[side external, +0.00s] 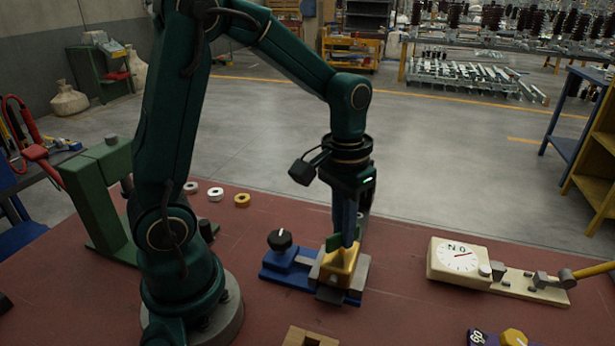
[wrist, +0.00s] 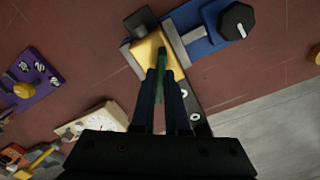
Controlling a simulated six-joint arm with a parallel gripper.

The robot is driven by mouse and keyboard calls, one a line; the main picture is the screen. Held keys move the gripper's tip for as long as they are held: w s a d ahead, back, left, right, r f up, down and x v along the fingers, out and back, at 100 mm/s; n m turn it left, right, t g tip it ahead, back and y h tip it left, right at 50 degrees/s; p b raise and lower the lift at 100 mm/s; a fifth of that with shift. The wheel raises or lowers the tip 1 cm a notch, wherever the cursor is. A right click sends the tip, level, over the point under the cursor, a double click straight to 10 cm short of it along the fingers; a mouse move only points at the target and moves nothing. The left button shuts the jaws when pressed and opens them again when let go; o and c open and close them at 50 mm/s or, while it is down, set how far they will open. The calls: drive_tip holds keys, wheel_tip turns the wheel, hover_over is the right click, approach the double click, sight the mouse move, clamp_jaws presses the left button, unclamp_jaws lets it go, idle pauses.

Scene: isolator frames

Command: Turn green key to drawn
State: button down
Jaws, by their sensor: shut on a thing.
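The green key (side external: 333,241) stands upright at the yellow block (side external: 338,265), which sits between grey jaws on a blue base (side external: 276,269). My gripper (side external: 346,240) points down over the block and is shut on the key. In the wrist view, the gripper fingers (wrist: 163,85) close around the green key (wrist: 161,60), with the yellow block (wrist: 148,48) just beyond the tips. The key's lower end is hidden in or behind the block, and I cannot tell its turn angle.
A black knob (side external: 280,239) stands on the blue base's left end. A cream dial box (side external: 459,258) with a yellow-handled lever is to the right. A purple plate with a yellow knob (side external: 514,338) is at the front right. Tape-like rings (side external: 242,200) lie behind.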

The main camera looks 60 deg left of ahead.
drive_tip(key=shift+n, duration=3.4)
drive_tip(key=c, duration=0.9)
unclamp_jaws()
drive_tip(key=shift+r, duration=2.6)
